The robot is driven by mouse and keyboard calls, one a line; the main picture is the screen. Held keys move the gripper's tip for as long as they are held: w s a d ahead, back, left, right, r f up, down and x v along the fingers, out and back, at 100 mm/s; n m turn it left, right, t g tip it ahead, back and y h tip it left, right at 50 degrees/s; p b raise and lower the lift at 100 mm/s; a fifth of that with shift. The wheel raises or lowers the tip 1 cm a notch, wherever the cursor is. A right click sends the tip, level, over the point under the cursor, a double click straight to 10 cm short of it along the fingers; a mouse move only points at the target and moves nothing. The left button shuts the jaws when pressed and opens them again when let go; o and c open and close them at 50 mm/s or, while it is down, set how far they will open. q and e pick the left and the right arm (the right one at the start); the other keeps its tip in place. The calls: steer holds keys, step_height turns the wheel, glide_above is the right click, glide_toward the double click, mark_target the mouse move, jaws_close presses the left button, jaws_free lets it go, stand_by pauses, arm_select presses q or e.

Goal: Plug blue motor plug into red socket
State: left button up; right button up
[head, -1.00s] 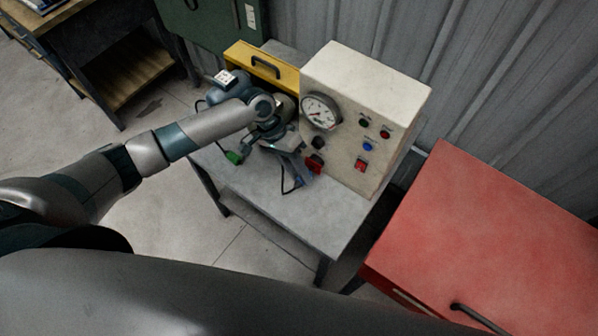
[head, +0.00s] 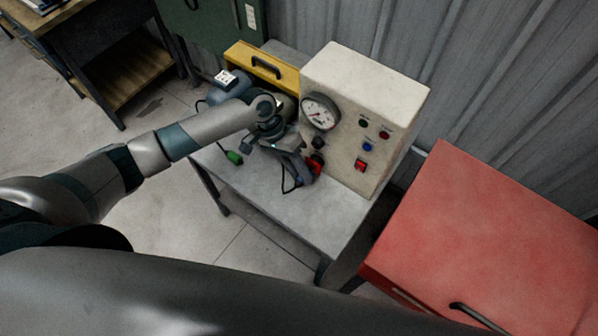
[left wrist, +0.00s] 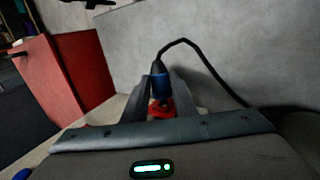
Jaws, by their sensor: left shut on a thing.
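The blue motor plug (left wrist: 160,84) shows between my gripper's fingers in the left wrist view, with a black cable running from its back. The red socket (left wrist: 160,109) lies directly in front of the plug's tip there; I cannot tell whether the tip has entered it. In the head view the red socket (head: 315,163) is low on the front of the cream panel box (head: 352,125). My left gripper (head: 303,175) is shut on the plug, right beside this socket. The plug is mostly hidden there by my gripper. My right gripper is not in view.
The grey table (head: 320,220) is clear at its front. A green connector (head: 234,157) lies on its left part, near a blue motor (head: 222,88). A yellow case (head: 262,68) stands behind. A red cabinet (head: 490,230) is to the right.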

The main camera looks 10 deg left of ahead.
arm_select(q)
steer(key=shift+w+d+b, duration=0.3)
steer(key=shift+w+d, duration=0.05)
steer(key=shift+w, duration=0.5)
stand_by(0.3)
steer(key=o, duration=1.1)
steer(key=shift+b+v, duration=0.4)
steer(key=shift+v, duration=0.4)
steer(key=shift+b+v, duration=2.35)
steer(key=shift+v, duration=5.55)
